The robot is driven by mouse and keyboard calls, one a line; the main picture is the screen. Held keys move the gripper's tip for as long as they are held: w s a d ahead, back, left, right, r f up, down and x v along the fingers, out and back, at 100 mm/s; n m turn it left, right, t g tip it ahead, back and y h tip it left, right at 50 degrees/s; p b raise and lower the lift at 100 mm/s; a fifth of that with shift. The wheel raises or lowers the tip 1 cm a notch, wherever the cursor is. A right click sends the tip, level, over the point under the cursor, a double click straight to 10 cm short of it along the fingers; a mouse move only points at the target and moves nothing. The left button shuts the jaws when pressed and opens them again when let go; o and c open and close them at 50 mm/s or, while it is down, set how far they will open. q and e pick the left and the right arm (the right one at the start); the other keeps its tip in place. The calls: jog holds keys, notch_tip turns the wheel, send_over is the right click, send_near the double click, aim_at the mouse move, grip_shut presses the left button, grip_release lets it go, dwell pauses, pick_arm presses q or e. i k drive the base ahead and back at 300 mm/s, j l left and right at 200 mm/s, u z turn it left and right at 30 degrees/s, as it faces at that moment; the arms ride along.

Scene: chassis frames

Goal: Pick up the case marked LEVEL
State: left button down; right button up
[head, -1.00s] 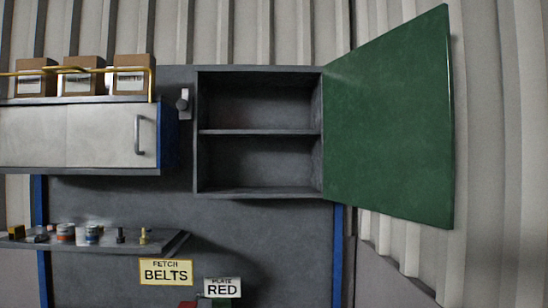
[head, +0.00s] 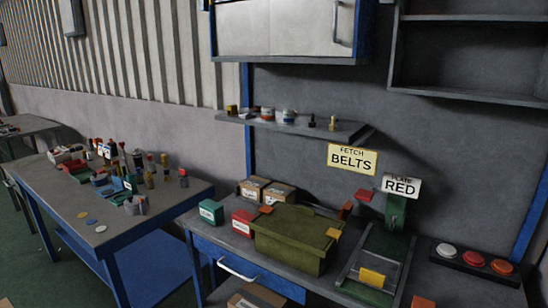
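A small green case (head: 211,212) with a white label stands at the left end of the workbench in the head view. A small red case (head: 243,223) with a white label stands just to its right. The lettering on both labels is too small for me to read surely, so I cannot tell which one says LEVEL. Neither of my grippers is in view.
A large olive-green bin (head: 292,238) stands right of the red case. Cardboard boxes (head: 255,188) sit behind. A sloped rack (head: 372,266) and several round buttons (head: 473,257) are further right. A cluttered side table (head: 150,222) is at left.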

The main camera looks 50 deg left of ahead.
aim_at(211, 211)
jog(key=u, duration=1.1)
jog(key=j+u, duration=0.15)
jog(key=j, duration=0.3)
jog(key=i+j+u, duration=0.15)
jog(key=j, duration=0.25)
jog(key=j+u, duration=0.2)
jog(key=j, duration=0.25)
jog(key=i+l, duration=0.05)
